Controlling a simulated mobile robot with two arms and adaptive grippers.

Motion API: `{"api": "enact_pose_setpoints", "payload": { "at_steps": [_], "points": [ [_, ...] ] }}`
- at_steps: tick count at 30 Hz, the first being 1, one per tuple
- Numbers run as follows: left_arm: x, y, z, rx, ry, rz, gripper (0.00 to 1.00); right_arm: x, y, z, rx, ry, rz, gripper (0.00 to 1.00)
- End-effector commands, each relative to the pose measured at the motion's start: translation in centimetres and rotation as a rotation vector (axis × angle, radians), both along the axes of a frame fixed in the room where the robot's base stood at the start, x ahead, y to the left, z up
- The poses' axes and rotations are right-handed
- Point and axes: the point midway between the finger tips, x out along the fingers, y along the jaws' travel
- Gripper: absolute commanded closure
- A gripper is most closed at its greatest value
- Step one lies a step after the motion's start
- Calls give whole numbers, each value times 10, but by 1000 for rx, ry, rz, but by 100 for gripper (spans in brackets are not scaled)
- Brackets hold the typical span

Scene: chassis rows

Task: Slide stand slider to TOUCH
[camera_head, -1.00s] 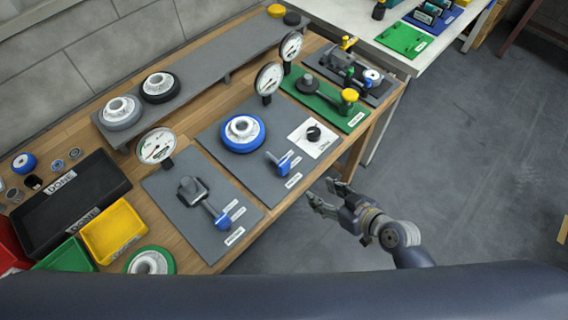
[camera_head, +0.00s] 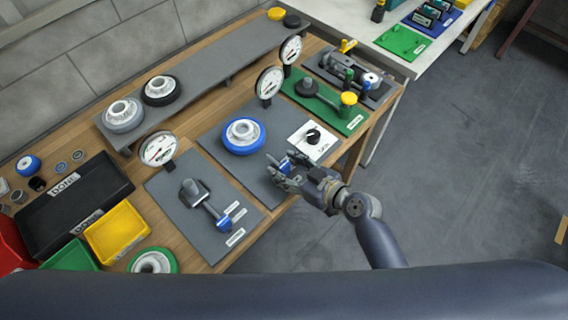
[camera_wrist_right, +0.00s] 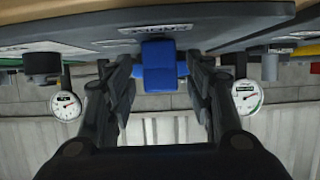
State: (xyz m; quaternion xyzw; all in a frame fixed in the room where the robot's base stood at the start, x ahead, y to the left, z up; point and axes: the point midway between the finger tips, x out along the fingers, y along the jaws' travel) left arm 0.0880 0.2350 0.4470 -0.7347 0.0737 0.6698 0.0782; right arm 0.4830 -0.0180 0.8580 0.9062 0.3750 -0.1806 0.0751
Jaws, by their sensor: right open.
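A grey stand plate (camera_head: 262,180) on the wooden bench carries a blue-rimmed wheel (camera_head: 243,134), a dial gauge (camera_head: 269,82) and a slider with a blue handle. My right gripper (camera_head: 279,168) is at the plate's front edge and covers most of that handle in the head view. In the right wrist view the blue handle (camera_wrist_right: 160,66) sits between the two open fingers, with a visible gap on each side. A label (camera_wrist_right: 155,29) on the plate shows above it, too small to read. My left gripper is not in view.
Left of it, another grey plate (camera_head: 168,208) holds a slider with a blue end (camera_head: 223,223) and a gauge (camera_head: 158,149). A white knob plate (camera_head: 313,142) and a green plate (camera_head: 342,122) stand to the right. The floor in front is clear.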

Motion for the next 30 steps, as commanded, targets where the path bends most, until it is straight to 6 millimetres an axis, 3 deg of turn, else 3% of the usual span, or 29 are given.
{"api": "enact_pose_setpoints", "payload": {
  "at_steps": [14, 21, 26, 30],
  "points": [
    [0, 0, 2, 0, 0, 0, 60, 8, 9, -5, 0, 0, 1, 51],
    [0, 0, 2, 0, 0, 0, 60, 8, 8, -5, 0, 0, 0, 100],
    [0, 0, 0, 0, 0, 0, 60, 11, 11, -5, 1, 0, 1, 100],
    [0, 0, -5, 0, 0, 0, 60, 24, 24, -6, 2, -3, 1, 100]
  ]
}}
